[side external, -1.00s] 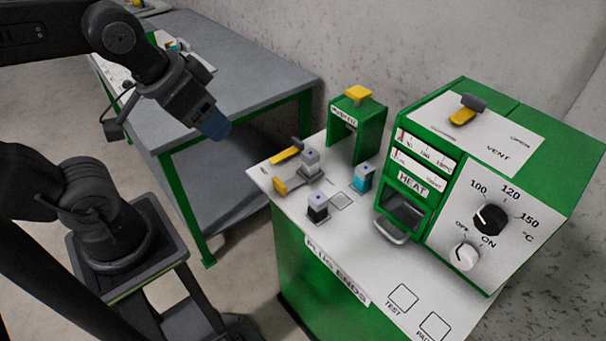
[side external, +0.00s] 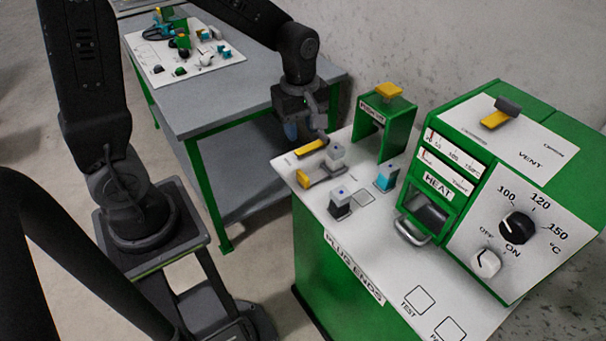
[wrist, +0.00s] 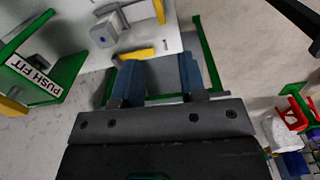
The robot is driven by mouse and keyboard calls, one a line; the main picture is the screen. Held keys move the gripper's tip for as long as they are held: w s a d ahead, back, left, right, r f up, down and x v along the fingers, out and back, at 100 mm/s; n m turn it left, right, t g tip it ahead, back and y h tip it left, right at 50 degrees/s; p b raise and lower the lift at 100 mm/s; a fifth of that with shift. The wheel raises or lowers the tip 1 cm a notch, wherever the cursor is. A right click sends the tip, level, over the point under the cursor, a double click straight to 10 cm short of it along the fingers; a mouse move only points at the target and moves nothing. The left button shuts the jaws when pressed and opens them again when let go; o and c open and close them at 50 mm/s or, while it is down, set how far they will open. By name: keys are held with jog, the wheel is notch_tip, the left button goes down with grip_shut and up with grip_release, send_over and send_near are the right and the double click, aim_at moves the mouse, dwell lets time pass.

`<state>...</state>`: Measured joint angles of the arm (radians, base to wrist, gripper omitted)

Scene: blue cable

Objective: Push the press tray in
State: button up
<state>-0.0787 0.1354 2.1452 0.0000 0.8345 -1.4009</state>
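The green press labelled PUSH FIT (side external: 398,128), with a yellow top, stands at the back of the white panel; in the wrist view it is at the left (wrist: 45,62). In front of it is a grey block on a yellow-ended slide (side external: 322,172), which looks like the press tray. A yellow bar (side external: 312,147) lies behind the slide; it also shows in the wrist view (wrist: 137,54). My gripper (side external: 293,132) points down by the panel's back-left edge, close to the yellow bar. Its blue fingers (wrist: 160,72) are apart and empty. Contact with the bar cannot be told.
A dark block (side external: 340,205) and a cyan block (side external: 387,178) stand on the panel. The green heater (side external: 430,190), with a metal handle and dials, is to the right. A grey table (side external: 205,92) with small parts is behind my gripper.

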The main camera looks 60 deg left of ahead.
aim_at(303, 175)
jog(key=shift+n, duration=0.5)
jog(key=f, duration=1.5)
jog(key=shift+w+a, duration=0.1)
jog(key=shift+w, duration=0.15)
jog(key=shift+c, duration=0.4)
grip_shut()
